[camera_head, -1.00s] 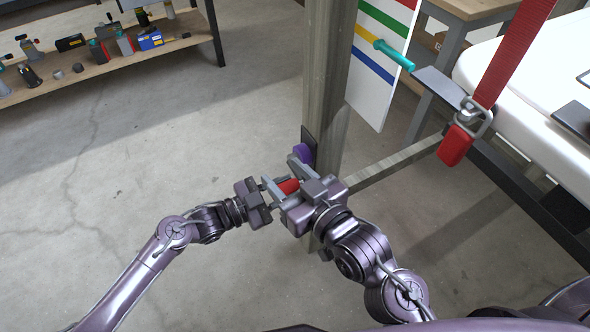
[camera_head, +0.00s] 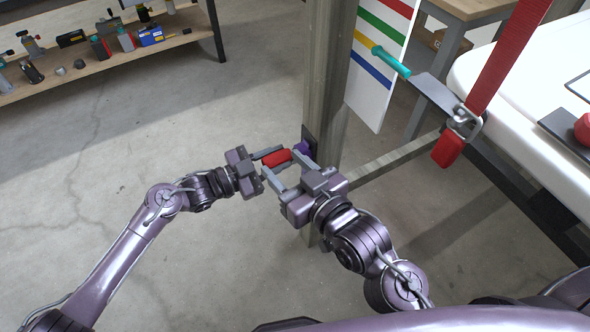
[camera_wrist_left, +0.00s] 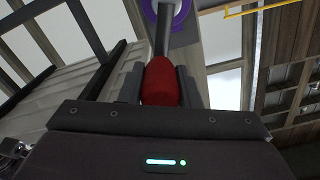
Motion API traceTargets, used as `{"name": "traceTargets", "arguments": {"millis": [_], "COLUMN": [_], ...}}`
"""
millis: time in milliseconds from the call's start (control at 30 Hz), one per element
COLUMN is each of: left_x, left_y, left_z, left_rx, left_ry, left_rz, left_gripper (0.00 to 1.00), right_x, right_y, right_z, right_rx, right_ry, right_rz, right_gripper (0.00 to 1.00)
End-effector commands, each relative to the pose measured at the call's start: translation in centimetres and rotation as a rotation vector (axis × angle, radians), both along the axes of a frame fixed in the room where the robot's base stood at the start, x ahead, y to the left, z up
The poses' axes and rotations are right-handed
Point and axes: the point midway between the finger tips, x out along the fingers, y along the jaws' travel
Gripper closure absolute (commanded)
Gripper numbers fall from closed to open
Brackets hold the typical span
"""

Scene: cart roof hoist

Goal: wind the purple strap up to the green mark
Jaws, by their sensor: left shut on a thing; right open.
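A crank with a red grip (camera_head: 277,158) sits at a purple drum (camera_head: 303,147) on the post. My left gripper (camera_head: 268,160) is shut on the red grip. In the left wrist view the grip (camera_wrist_left: 160,82) is between the fingers, with a dark rod running to a purple ring (camera_wrist_left: 178,22). My right gripper (camera_head: 289,172) is open just below and right of the grip; whether it touches is unclear. A white board (camera_head: 372,90) carries red, green (camera_head: 381,24), yellow and blue stripes. A teal pointer (camera_head: 391,58) has its upper end at the yellow stripe. No purple strap is clearly visible.
The post (camera_head: 327,75) stands beside the crank. A red strap (camera_head: 505,62) with a metal hook and red block (camera_head: 448,149) hangs at right, near a white surface (camera_head: 530,85). A shelf (camera_head: 115,60) with tools is at upper left. Left floor is clear.

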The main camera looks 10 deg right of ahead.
Motion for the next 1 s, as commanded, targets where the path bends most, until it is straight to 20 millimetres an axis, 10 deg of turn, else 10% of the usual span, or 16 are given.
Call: {"name": "traceTargets", "arguments": {"millis": [1000], "left_x": [4.6], "left_y": [1.0], "left_z": [0.6], "left_rx": [-0.01], "left_ry": [-0.012], "left_rz": [0.0], "left_gripper": [0.88], "right_x": [0.0], "right_y": [0.0], "right_z": [-3.7], "right_rx": [0.0], "right_ry": [0.0], "right_rz": [0.0], "right_gripper": [0.48]}}
